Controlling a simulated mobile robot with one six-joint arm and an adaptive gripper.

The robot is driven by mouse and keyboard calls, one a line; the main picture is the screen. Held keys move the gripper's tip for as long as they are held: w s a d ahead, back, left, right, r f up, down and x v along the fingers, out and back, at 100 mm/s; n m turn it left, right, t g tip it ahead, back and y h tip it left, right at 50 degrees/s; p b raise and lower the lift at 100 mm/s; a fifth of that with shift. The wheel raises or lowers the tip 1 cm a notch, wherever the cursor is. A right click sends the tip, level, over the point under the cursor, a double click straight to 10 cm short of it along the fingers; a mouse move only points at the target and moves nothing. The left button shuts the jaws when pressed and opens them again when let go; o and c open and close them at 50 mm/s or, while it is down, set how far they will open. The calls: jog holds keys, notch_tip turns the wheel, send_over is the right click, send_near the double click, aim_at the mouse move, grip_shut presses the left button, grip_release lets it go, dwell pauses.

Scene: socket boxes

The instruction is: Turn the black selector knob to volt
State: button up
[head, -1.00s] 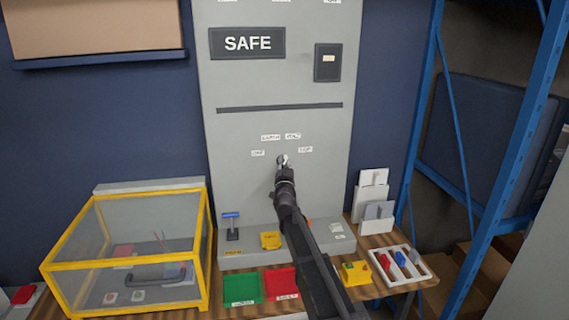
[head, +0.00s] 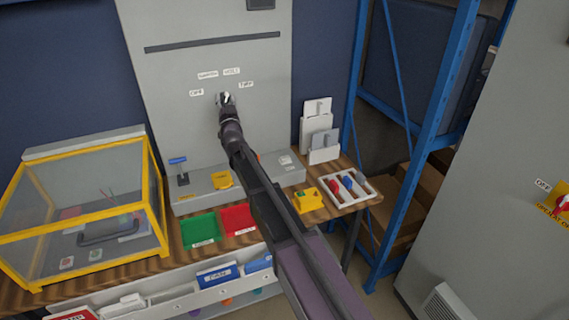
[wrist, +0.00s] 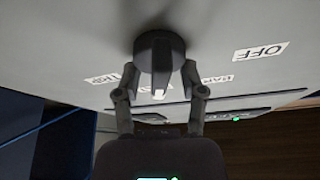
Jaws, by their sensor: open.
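The black selector knob (wrist: 160,52) stands out from the grey panel, with a white pointer mark (wrist: 159,94) facing down in the wrist view. My gripper (wrist: 159,72) is open, one finger on each side of the knob; a small gap seems to show at each side. In the head view my gripper (head: 228,110) reaches the knob (head: 223,98) from below. Around it are the OFF label (head: 196,92), a label reading like EARTH (head: 208,75), the VOLT label (head: 231,71) and a right-hand label (head: 246,84). In the wrist view, fingers and knob partly hide the labels.
Below the panel stand a blue-topped lever (head: 180,172), a yellow block (head: 221,179), a green tray (head: 200,230) and a red tray (head: 238,217). A yellow-framed clear box (head: 150,200) is at left. A white tray (head: 368,196) and blue rack (head: 425,150) are at right.

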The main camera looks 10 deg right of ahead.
jog(key=shift+n+y, duration=0.4)
jog(key=shift+n, duration=0.6)
jog(key=b+v, duration=0.6)
jog(key=v, duration=0.8)
jog(key=s+d+f+n+g+h+p, duration=0.1)
jog(key=s+d+f+g+h+p, duration=0.1)
jog(key=d+f+g, duration=0.3)
jog(key=s+d+f+n+g+h+p, duration=0.1)
jog(key=s+d+f+g+h+p, duration=0.1)
jog(key=d+f+g, duration=0.2)
jog(key=shift+s+d+f+g+h, duration=0.35)
jog(key=shift+d+f, duration=1.35)
jog(key=shift+d, duration=2.4)
